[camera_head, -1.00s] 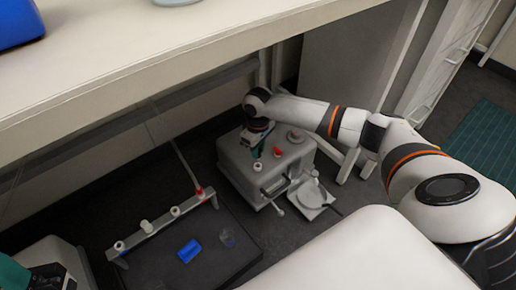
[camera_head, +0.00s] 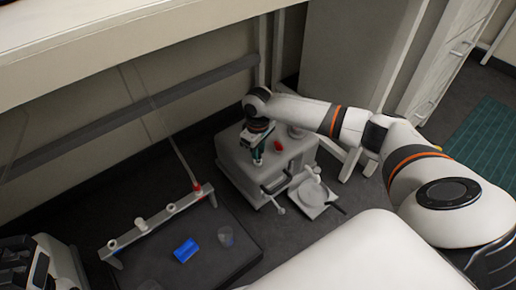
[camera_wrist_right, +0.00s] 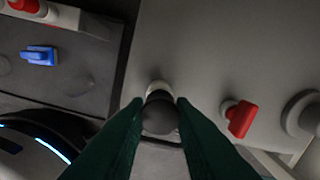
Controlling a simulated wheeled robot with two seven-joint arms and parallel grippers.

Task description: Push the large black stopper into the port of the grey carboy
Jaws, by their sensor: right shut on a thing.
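The grey carboy (camera_head: 236,165) stands on the floor area at centre in the head view; its grey top (camera_wrist_right: 210,45) fills much of the right wrist view. My right gripper (camera_head: 257,160) is over the carboy's top. In the wrist view its green fingers (camera_wrist_right: 162,122) are shut on the large black stopper (camera_wrist_right: 160,117). The pale rim of the port (camera_wrist_right: 158,87) shows just behind the stopper and is partly hidden by it. I cannot tell whether the stopper touches or enters the port.
A red fitting (camera_head: 278,146) and a round grey cap (camera_head: 296,132) sit on the carboy beside the gripper. A dark tray (camera_head: 150,268) at left holds a blue item (camera_head: 185,250) and a pale rack (camera_head: 145,236). A shelf (camera_head: 130,50) overhangs behind.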

